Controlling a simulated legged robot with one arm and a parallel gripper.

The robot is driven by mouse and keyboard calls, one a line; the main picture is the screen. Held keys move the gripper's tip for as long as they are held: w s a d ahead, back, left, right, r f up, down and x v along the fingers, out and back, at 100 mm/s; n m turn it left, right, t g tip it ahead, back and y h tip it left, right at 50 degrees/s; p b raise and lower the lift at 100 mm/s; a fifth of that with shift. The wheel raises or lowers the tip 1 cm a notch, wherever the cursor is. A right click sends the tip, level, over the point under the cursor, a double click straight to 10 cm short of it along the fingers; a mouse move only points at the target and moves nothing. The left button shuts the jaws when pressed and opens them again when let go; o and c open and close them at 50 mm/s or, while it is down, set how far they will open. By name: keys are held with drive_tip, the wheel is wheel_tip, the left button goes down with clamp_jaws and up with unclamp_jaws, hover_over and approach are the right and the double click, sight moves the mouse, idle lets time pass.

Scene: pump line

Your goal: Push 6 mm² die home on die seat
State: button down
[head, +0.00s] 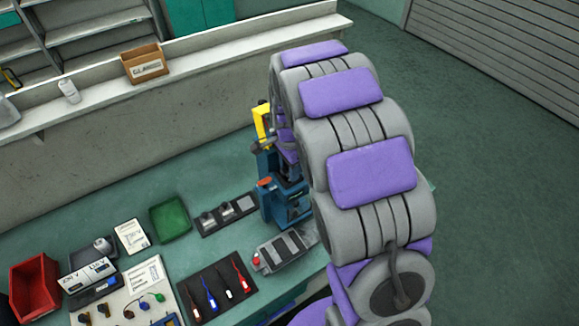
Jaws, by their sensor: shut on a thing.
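My gripper (286,158) is at the blue press (287,205), on the far side of my arm. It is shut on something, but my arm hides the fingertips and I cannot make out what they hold. I cannot pick out the 6 mm² die or its die seat, so I cannot tell whether they touch. The blue press stands upright on the green bench with a yellow part (262,120) at its top and an orange tip on its left.
A dark tray with blocks (228,213) lies left of the press. A grey slotted unit with a red button (281,252) is in front. A tool mat (217,292), green tray (170,218) and red bin (35,284) are further left. My arm covers the right side.

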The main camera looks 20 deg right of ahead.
drive_tip(key=c, duration=0.7)
unclamp_jaws()
drive_tip(key=shift+a+f, duration=0.1)
drive_tip(key=shift+f, duration=0.1)
drive_tip(key=shift+o, duration=0.9)
drive_tip(key=shift+s, duration=0.1)
drive_tip(key=shift+f, duration=0.1)
drive_tip(key=c, duration=0.3)
drive_tip(key=shift+o, duration=0.4)
drive_tip(key=shift+s, duration=0.2)
drive_tip(key=shift+w+r, duration=0.15)
drive_tip(key=shift+r, duration=0.1)
